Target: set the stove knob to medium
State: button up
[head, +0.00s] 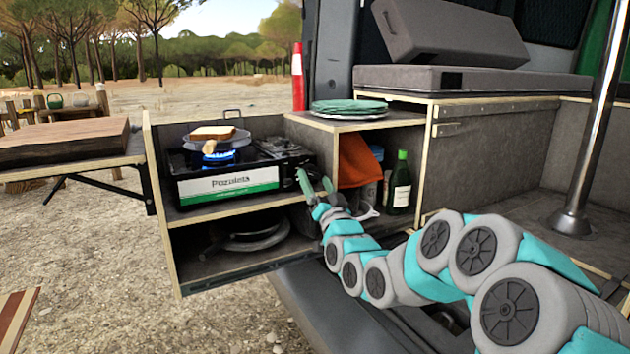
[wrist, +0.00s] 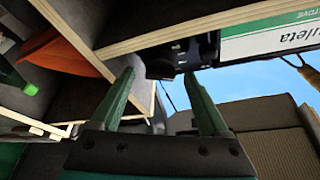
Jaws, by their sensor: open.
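The camping stove (head: 228,186) stands on the upper shelf of the pull-out kitchen box, its lettered front panel facing out. A blue flame (head: 219,158) burns under the pan. I cannot make out the knob clearly; the dark right end of the stove front is partly behind my fingers. My gripper (head: 313,178) is open and empty, in front of that right end. In the wrist view my gripper (wrist: 160,75) has its green fingers spread, with the dark end of the stove (wrist: 185,57) beyond them. I see no contact.
A pan (head: 238,138) with a bread slice (head: 212,132) sits over the flame. To the right, a cubby holds an orange cloth (head: 358,162) and a green bottle (head: 400,183); plates (head: 348,107) lie on top. The wooden divider (wrist: 170,35) is close to my fingers.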

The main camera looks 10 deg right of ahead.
jog(key=v, duration=0.6)
jog(key=shift+s+b, duration=0.3)
jog(key=shift+b, duration=0.15)
jog(key=shift+f, duration=0.1)
jog(key=s+a+f+n+g, duration=0.1)
jog(key=s+a+f+g, duration=0.1)
jog(key=f+g, duration=0.3)
jog(key=s+a+f+n+g, duration=0.1)
jog(key=s+f+n+g, duration=0.15)
jog(key=f, duration=0.35)
jog(key=s+f+g+h, duration=0.2)
jog(key=s+f+g, duration=0.4)
jog(key=s+f, duration=0.5)
jog(key=s+d+g+h, duration=0.1)
jog(key=s+g, duration=0.9)
jog(key=s, duration=2.2)
jog(key=shift+d+f, duration=0.15)
jog(key=shift+d, duration=0.4)
